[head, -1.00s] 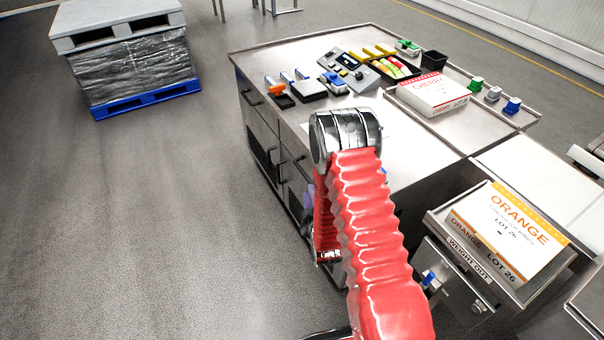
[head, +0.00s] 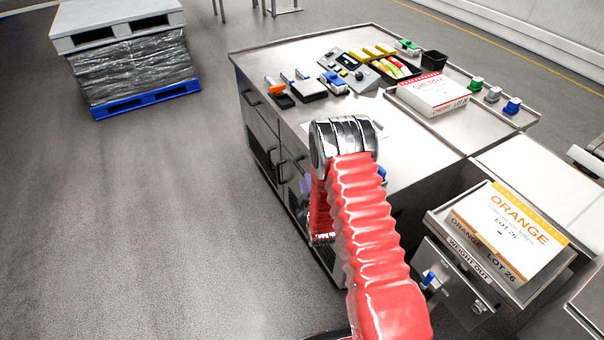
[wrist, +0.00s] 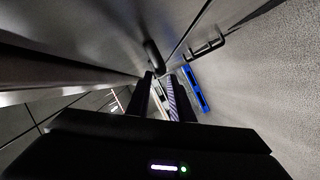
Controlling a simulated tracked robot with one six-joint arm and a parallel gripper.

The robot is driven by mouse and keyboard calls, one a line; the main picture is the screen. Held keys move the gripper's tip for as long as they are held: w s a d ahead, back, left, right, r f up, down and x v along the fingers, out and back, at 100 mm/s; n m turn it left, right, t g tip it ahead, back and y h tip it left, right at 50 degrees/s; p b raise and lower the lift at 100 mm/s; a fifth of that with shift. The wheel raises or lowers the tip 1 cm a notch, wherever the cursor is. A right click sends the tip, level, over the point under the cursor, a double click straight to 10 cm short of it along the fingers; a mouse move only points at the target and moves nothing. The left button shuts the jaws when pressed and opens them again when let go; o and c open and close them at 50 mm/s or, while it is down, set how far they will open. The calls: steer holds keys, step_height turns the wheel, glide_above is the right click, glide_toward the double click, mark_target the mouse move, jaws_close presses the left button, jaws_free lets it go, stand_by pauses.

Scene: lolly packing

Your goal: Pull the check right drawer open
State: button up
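The steel bench cabinet (head: 262,125) has drawer fronts with dark bar handles on its left side. One handle (head: 277,158) shows just left of my arm in the head view; the front beyond is hidden by my arm. In the wrist view a dark handle (wrist: 153,57) stands out from the steel front just ahead of my fingertips. My gripper (wrist: 160,80) is open, with a gap between its two fingers. I cannot tell whether the handle lies between the fingertips. My gripper is hidden behind my arm in the head view. No drawer is seen pulled out there.
Another handle (wrist: 206,47) sits farther along the front. A wrapped pallet load (head: 140,70) stands at far left, with open floor between. The benchtop holds a cherry box (head: 433,92) and small tools. An orange box (head: 505,230) sits at the right.

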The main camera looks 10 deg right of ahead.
mark_target(303, 173)
steer(key=shift+x, duration=3.35)
jaws_close()
steer(key=shift+s, duration=0.1)
